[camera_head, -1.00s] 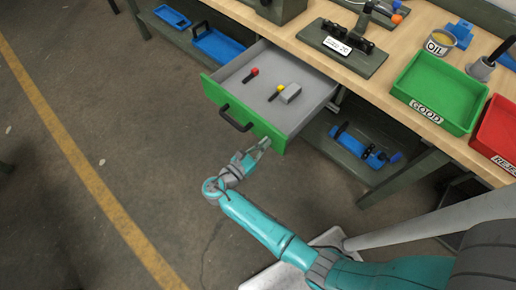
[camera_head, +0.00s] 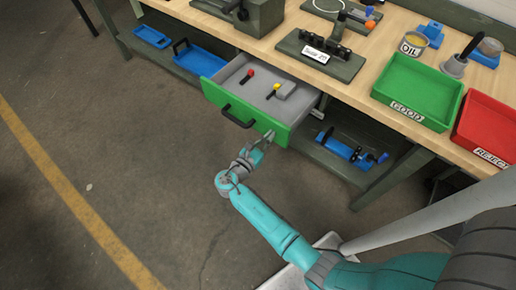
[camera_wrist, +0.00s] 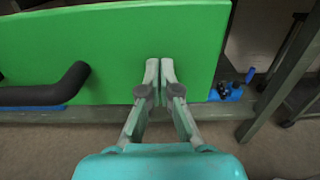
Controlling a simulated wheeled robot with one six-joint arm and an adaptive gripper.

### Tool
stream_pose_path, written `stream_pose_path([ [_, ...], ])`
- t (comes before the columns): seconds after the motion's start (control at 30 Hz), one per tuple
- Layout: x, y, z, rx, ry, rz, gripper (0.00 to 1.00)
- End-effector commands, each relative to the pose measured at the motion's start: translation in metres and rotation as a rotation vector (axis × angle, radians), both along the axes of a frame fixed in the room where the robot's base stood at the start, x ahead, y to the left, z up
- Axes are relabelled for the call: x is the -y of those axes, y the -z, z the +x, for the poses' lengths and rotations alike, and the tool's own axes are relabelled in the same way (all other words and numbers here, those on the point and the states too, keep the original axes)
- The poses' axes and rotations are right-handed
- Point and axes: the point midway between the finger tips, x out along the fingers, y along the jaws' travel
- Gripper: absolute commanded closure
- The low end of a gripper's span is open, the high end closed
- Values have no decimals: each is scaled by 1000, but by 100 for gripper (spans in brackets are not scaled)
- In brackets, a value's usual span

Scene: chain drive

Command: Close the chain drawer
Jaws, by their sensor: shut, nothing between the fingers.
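The chain drawer has a green front (camera_head: 215,92) and a grey inside, and it stands partly open under the workbench. Its black handle (camera_head: 238,116) is on the front; it also shows at the left in the wrist view (camera_wrist: 48,88). Inside lie a red-tipped tool (camera_head: 247,76) and a yellow-and-grey piece (camera_head: 283,90). My gripper (camera_head: 268,137) is at the right part of the green front, right of the handle. In the wrist view my gripper (camera_wrist: 160,65) has its fingers together and empty, with the tips at the green face; I cannot tell whether they touch.
The bench top holds a green GOOD tray (camera_head: 390,108), a red REJECT tray (camera_head: 470,145), an oil tin (camera_head: 413,44) and a dark fixture (camera_head: 318,60). Blue items lie on the lower shelf (camera_head: 345,150). The floor left of the drawer is clear.

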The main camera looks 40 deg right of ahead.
Motion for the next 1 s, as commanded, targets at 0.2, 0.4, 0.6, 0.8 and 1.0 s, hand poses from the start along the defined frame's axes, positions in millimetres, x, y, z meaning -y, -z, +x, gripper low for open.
stream_pose_path([
  [0.2,61,-1,18,0,6,-1,100],
  [0.4,114,-1,36,1,5,0,100],
  [0.6,160,-1,51,-1,3,-1,100],
  [0.8,193,-1,63,1,2,-1,100],
  [1.0,211,0,69,-1,0,-1,100],
])
